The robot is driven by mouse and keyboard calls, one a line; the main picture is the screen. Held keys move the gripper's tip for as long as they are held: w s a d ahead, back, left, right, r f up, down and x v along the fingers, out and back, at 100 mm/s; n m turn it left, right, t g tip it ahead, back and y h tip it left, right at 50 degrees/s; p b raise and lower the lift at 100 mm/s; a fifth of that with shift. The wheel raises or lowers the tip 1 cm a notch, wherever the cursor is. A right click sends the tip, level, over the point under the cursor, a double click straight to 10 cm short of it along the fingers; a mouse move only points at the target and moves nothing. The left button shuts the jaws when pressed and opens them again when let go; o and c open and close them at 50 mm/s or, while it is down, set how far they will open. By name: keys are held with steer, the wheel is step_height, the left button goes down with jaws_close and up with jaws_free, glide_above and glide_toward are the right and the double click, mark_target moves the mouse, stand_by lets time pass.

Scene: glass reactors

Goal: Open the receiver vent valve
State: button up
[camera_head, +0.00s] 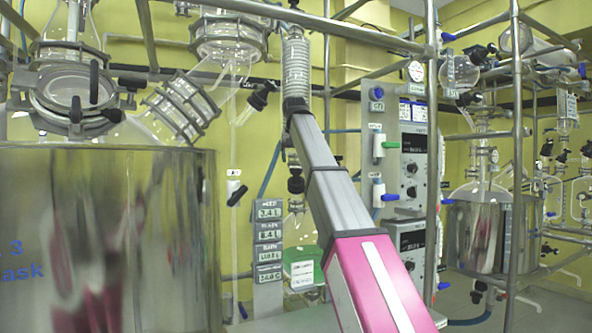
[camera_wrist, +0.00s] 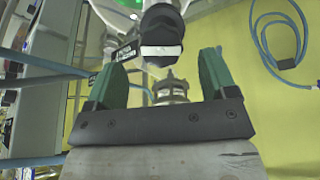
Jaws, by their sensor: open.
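In the wrist view my gripper (camera_wrist: 163,62) is open, its two green fingers apart and nothing held. A black valve knob with a pale band (camera_wrist: 162,30) lies ahead, between the lines of the fingertips. I cannot tell whether it touches them. A small label tag (camera_wrist: 126,52) hangs at its left, its text unreadable. In the head view my gripper is hidden behind my arm. A black fitting (camera_head: 295,185) shows left of my arm, above a clear glass receiver vessel (camera_head: 297,228). I cannot tell for sure which black knob is the receiver vent valve.
A steel vessel (camera_head: 100,240) fills the left. A control panel with dials (camera_head: 410,165) and metal frame posts (camera_head: 517,150) stand right of my arm. A stack of label plates (camera_head: 268,240) is at the lower middle. A blue hose (camera_wrist: 268,60) hangs on the yellow wall.

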mark_target(296, 168)
steer(key=x, duration=0.4)
steer(key=shift+w+f, duration=0.1)
steer(key=shift+f, duration=0.3)
steer(key=c, duration=0.9)
